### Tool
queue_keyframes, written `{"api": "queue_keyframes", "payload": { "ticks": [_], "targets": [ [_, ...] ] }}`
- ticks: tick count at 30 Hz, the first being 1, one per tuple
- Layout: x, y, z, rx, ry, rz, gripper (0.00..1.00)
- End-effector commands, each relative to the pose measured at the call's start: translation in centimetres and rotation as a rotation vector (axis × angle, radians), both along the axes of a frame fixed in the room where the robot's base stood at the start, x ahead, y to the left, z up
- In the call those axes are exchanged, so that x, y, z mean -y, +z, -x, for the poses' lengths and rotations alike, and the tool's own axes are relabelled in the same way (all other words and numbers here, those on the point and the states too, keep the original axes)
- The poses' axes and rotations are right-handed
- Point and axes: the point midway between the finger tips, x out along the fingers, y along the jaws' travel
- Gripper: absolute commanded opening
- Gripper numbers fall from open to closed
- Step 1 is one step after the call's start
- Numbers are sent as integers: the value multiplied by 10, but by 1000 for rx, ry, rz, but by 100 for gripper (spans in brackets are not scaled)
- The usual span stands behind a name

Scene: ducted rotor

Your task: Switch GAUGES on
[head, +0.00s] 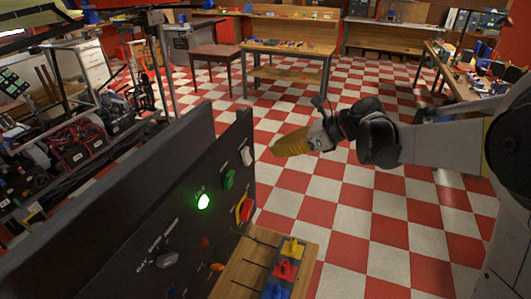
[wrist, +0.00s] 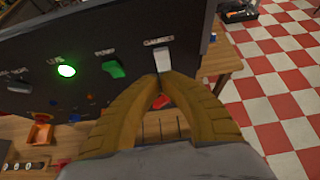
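The dark control panel (head: 150,225) stands upright at the left of the head view. The white GAUGES switch (head: 247,156) sits near its right end, and in the wrist view this switch (wrist: 163,58) is at the top middle with its label above it. My gripper (head: 276,148) is to the right of the switch in the head view. In the wrist view the yellow fingers of my gripper (wrist: 164,76) meet at their tips, empty, just below the white switch. I cannot tell whether the tips touch it. Whether the switch is on is unclear.
A green switch (wrist: 112,68) and a lit green lamp (wrist: 66,71) are left of the GAUGES switch. A red and yellow control (head: 244,208) is below it. A wooden bench with coloured blocks (head: 285,269) stands in front. The checkered floor (head: 370,215) is open to the right.

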Motion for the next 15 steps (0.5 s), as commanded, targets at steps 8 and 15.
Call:
{"api": "queue_keyframes", "payload": {
  "ticks": [8,15],
  "targets": [
    [31,32,11,-1,-1,0,0],
    [36,38,13,0,1,-1,0]
  ]
}}
